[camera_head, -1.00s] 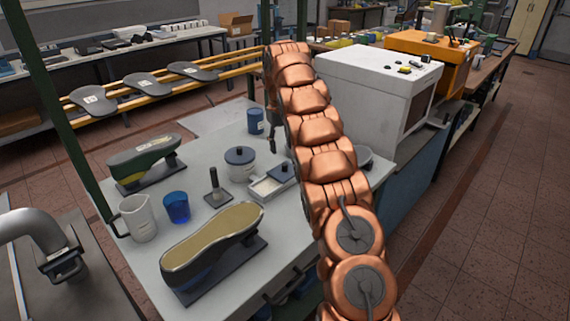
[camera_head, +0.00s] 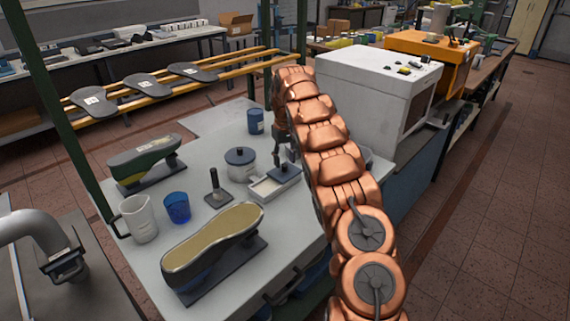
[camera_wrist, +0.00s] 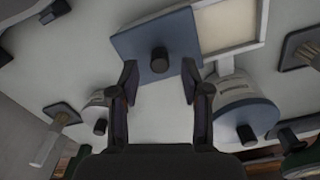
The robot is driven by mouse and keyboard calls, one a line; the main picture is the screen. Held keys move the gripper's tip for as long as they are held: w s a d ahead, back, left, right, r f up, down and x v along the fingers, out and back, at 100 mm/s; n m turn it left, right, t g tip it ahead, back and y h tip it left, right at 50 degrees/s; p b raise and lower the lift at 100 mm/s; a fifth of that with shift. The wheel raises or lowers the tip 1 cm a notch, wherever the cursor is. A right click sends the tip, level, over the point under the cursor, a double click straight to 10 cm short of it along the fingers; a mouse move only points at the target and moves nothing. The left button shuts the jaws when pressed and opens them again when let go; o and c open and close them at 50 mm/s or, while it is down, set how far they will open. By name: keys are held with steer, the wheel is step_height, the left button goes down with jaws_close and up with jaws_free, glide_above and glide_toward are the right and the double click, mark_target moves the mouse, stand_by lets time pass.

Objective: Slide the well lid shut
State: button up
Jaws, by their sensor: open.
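The well is a shallow white rectangular tray (camera_head: 262,191) on the white bench, and it also shows in the wrist view (camera_wrist: 256,40). Its blue-grey lid (camera_head: 286,171) with a dark knob lies toward its far right end in the head view; the cream inside shows beside it. In the wrist view the lid (camera_wrist: 180,25) is to the left of the open part, its knob (camera_wrist: 159,61) near the bottom edge. My gripper (camera_wrist: 160,76) is open and empty, its fingertips apart on either side of the knob's line; contact cannot be told. In the head view my arm partly hides the gripper.
A round pot with a blue lid (camera_head: 240,163) stands close to the well. A brush stand (camera_head: 215,190), blue cup (camera_head: 177,207), white jug (camera_head: 137,218) and shoe last (camera_head: 212,243) are nearer. A blue jar (camera_head: 255,121) stands behind, a white machine (camera_head: 365,95) to the right.

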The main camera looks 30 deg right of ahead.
mark_target(285, 169)
steer(key=shift+f+p, duration=0.3)
steer(key=shift+f, duration=1.05)
steer(key=shift+c, duration=0.2)
jaws_close()
